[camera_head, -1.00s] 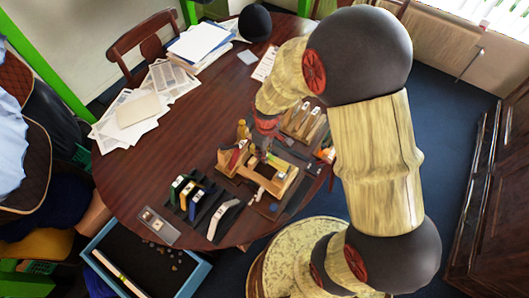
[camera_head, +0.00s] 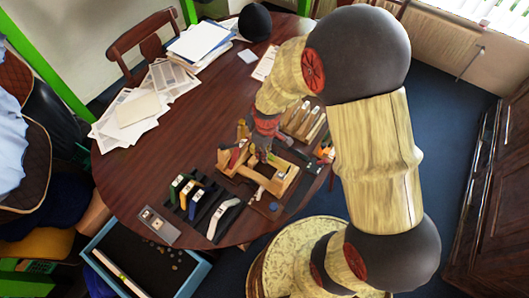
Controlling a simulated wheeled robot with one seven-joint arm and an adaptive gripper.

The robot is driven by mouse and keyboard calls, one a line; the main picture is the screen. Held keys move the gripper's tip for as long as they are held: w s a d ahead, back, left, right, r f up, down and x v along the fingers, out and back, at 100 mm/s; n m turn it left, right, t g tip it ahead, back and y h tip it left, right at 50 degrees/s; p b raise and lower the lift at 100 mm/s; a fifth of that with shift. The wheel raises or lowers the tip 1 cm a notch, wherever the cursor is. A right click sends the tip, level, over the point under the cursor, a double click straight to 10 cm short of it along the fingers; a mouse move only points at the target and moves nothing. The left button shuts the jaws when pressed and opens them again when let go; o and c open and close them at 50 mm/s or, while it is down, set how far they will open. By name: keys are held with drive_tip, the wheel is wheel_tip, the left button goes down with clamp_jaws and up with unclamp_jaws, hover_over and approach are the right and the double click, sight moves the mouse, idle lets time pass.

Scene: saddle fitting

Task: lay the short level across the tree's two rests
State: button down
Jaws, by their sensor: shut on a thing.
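The wooden tree (camera_head: 281,184) stands near the table's front edge, a pale frame with raised parts and an open middle. My gripper (camera_head: 263,154) is low over the far side of the tree, pointing down. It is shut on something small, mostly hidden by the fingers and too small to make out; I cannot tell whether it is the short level. I cannot tell whether the held thing touches the tree's rests, and I do not see the short level clearly anywhere else.
A black rack (camera_head: 212,222) with several coloured tools stands left of the tree. A grey plate (camera_head: 158,226) lies at the table edge. A blue-rimmed tray (camera_head: 190,284) holds a pale bar (camera_head: 112,268). Wooden blocks (camera_head: 303,122) stand behind right.

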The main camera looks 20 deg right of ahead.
drive_tip(key=shift+f+b, duration=0.9)
drive_tip(key=shift+f, duration=0.65)
idle(1.2)
idle(0.8)
drive_tip(key=c, duration=1.7)
unclamp_jaws()
drive_tip(key=shift+c, duration=0.2)
drive_tip(key=o, duration=0.5)
drive_tip(key=shift+r, duration=0.1)
drive_tip(key=shift+r+p, duration=1.9)
drive_tip(key=shift+r, duration=0.55)
drive_tip(key=shift+r+p, duration=1.1)
drive_tip(key=shift+r, duration=0.35)
